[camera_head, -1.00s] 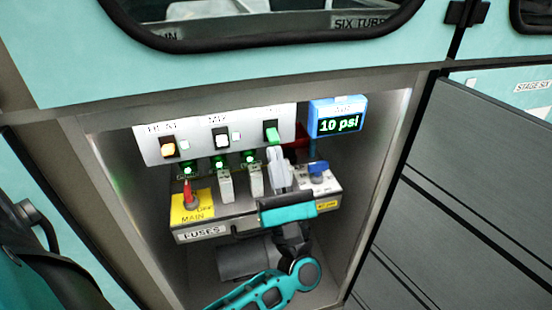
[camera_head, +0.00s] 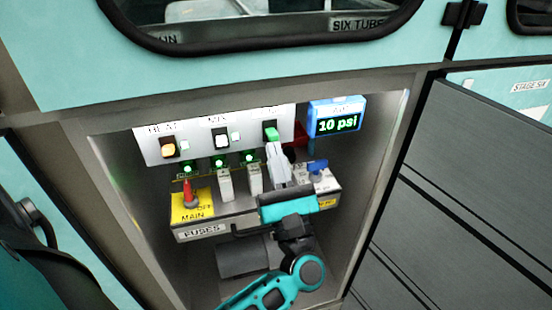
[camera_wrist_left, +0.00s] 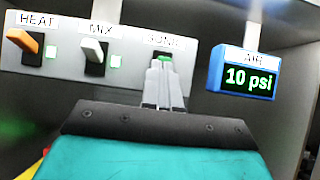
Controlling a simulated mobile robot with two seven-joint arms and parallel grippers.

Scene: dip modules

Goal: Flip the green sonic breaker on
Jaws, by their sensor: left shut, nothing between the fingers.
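The green sonic breaker (camera_head: 270,133) is the rightmost switch on the white panel (camera_head: 193,148). In the left wrist view its green lever (camera_wrist_left: 164,56) shows just above my fingertips, with its label partly hidden. My left gripper (camera_head: 271,148) is shut and empty, its fingertips right at the lower end of the green lever. In the left wrist view my left gripper (camera_wrist_left: 160,65) overlaps the switch's lower part; I cannot tell whether it touches. The lever's position is not clear. My right gripper is not in view.
An orange HEAT switch (camera_wrist_left: 26,42) and a white MIX switch (camera_wrist_left: 93,48) stand to the left, each beside a lit green lamp. A blue gauge (camera_head: 336,117) reads 10 psi. Below are a red MAIN lever (camera_head: 188,193), white fuses and a blue-handled valve (camera_head: 318,165). Recess walls enclose everything.

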